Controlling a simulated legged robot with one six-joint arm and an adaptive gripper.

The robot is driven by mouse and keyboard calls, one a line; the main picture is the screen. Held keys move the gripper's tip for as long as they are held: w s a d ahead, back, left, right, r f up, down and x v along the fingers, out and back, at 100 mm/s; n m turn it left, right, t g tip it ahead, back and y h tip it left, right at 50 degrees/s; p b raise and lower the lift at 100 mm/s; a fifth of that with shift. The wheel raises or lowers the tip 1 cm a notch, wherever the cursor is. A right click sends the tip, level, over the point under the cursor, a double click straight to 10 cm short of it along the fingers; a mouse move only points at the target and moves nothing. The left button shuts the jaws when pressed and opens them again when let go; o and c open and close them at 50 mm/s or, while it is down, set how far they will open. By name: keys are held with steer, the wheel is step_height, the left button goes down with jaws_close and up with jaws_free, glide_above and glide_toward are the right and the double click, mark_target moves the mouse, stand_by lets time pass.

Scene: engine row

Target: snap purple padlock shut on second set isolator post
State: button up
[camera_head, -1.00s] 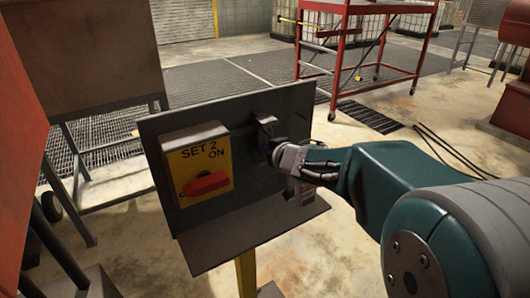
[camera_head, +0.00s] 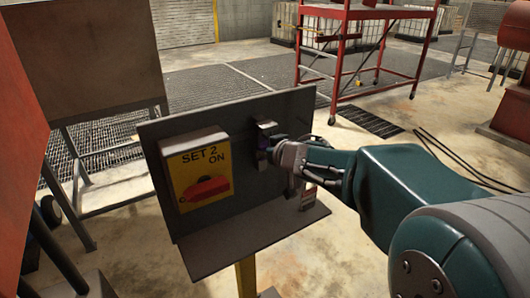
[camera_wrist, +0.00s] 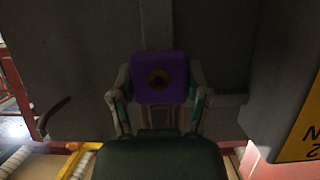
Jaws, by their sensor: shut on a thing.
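The purple padlock (camera_wrist: 158,78) is between the fingers of my gripper (camera_wrist: 158,92) in the wrist view, with its round brass keyhole facing the camera. Its shackle is hidden. In the head view only a small part of the padlock (camera_head: 263,157) shows beside my gripper (camera_head: 273,155), which is shut on it close to the grey panel (camera_head: 235,150). A small metal bracket (camera_head: 267,126) stands out from the panel just above the padlock; I cannot tell whether they touch. The second set isolator (camera_head: 198,170) is a yellow box marked SET 2 ON with a red handle (camera_head: 205,189).
A red wheeled cart (camera_head: 365,50) stands behind. A red cabinet edge (camera_head: 20,160) fills the left.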

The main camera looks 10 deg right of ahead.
steer(key=shift+r, duration=0.4)
steer(key=shift+f, duration=0.55)
steer(key=o, duration=1.3)
steer(key=v, duration=1.2)
steer(key=shift+f, duration=0.1)
